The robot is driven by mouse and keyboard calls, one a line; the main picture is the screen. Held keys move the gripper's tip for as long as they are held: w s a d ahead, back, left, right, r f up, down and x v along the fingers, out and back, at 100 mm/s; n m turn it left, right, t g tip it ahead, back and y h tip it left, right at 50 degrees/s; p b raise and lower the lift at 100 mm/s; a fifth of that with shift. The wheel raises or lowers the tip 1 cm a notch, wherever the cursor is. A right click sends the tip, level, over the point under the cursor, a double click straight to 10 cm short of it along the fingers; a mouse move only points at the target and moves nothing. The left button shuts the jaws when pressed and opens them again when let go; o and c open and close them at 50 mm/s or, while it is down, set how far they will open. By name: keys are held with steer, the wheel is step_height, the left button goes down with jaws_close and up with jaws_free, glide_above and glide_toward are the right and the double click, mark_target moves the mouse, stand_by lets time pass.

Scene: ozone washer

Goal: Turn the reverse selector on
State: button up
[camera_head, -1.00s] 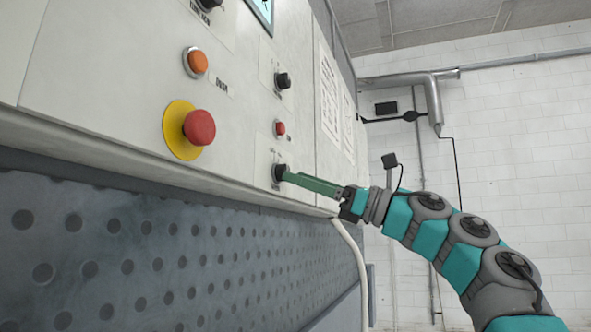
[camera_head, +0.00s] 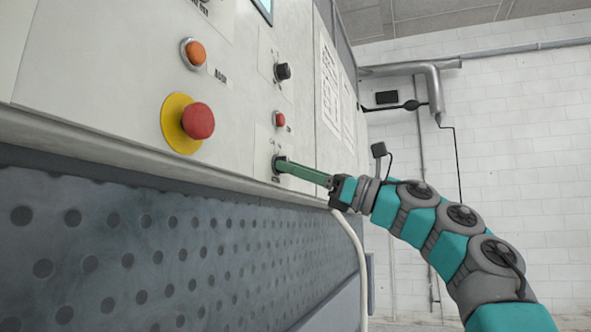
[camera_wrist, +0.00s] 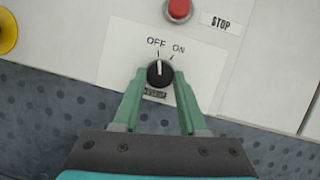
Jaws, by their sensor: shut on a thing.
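The reverse selector (camera_wrist: 160,74) is a small black knob on a pale plate marked OFF and ON in the wrist view. Its white pointer line stands nearly upright, at the OFF mark rather than the ON mark to its right. My gripper (camera_wrist: 159,79) has its two green fingers on either side of the knob and is shut on it. In the head view my gripper (camera_head: 279,164) reaches the lower right of the panel, and its fingers mostly cover the knob.
A red STOP button (camera_wrist: 179,8) sits just above the selector plate. Another black knob (camera_head: 283,71) is higher on the panel. A red emergency button (camera_head: 198,121) on a yellow disc and an orange button (camera_head: 196,53) are to the left. A perforated panel (camera_head: 150,250) lies below.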

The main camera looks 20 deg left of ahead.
jaws_close()
steer(key=shift+m, duration=0.4)
steer(key=shift+s+r+m+t+h+p, duration=0.1)
steer(key=shift+m+t+h+p, duration=0.1)
steer(key=shift+m+t, duration=1.25)
steer(key=shift+s+f+m+t+h+p, duration=0.15)
steer(key=shift+m+t, duration=0.4)
steer(key=shift+m, duration=1.65)
steer(key=shift+s+r+m+t+h+p, duration=0.2)
steer(key=shift+m+t, duration=0.8)
steer(key=shift+m, duration=0.85)
steer(key=shift+w, duration=0.15)
steer(key=o, duration=0.9)
jaws_free()
